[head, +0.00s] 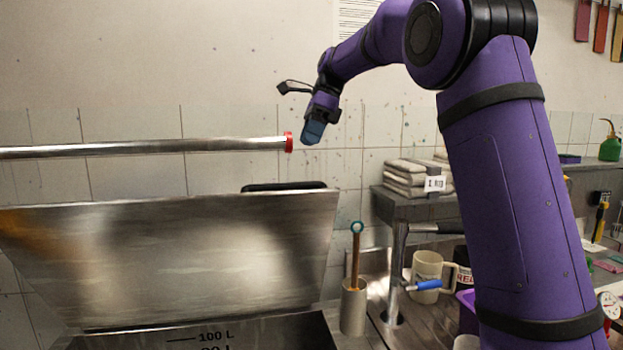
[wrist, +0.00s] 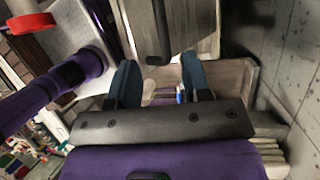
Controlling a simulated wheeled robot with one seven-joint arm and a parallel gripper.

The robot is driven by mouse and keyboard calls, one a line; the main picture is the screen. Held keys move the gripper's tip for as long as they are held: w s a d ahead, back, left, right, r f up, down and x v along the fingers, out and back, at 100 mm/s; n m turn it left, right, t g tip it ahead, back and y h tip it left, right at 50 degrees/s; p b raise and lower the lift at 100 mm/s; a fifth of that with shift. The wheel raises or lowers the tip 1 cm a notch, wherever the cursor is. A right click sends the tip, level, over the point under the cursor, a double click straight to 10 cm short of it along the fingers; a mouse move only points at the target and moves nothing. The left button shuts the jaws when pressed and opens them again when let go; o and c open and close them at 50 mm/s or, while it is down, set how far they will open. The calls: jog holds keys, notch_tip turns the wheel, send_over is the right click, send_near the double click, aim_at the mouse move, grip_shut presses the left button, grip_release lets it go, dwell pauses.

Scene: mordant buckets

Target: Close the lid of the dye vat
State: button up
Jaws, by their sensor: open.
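The dye vat (head: 290,334) stands at the lower left of the head view, with litre marks on its inner wall. Its steel lid (head: 170,255) stands open, leaning up and back. A black handle (head: 284,186) shows at the lid's upper edge; in the wrist view, a dark bar that looks like this handle (wrist: 152,30) lies beyond the fingertips. My gripper (head: 312,132) is above and slightly right of the handle, apart from it. Its two blue fingers are spread and empty in the wrist view (wrist: 160,72). The vat's inside is mostly hidden.
A steel rail with a red end cap (head: 288,142) runs at left, close beside my gripper. Folded cloths (head: 405,179) lie on a shelf behind. A steel cup with a wooden-handled tool (head: 354,308), a tap and a mug (head: 427,270) stand right of the vat.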

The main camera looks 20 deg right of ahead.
jog(key=x, duration=1)
jog(key=shift+a+f, duration=0.1)
jog(key=shift+f, duration=0.2)
grip_shut()
